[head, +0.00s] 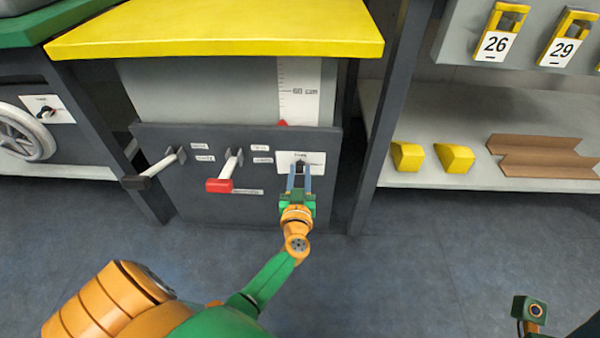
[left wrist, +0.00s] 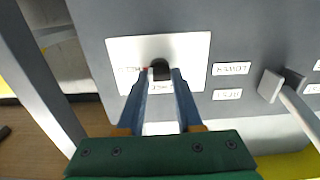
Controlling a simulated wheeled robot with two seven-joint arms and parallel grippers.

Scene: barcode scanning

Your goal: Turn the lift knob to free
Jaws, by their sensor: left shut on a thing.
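The lift knob is a small black knob (left wrist: 160,68) on a white label plate (head: 313,157) at the right of the grey lift panel (head: 240,210). My left gripper (head: 299,170) reaches up to the plate from below, its two blue-grey fingers closed around the knob. In the left wrist view the fingertips (left wrist: 160,76) sit on either side of the knob, which partly hides between them. A small red mark shows beside the knob. The lettering on the plate is too small to read. My right gripper does not show clearly; only a piece of my right arm is at the lower right.
Left of the knob on the panel are a red-gripped lever (head: 220,185) and a black-gripped lever (head: 137,182). A yellow tabletop (head: 220,30) overhangs above, with a height scale (head: 299,95) below it. A shelf (head: 440,180) with yellow blocks (head: 455,158) stands right.

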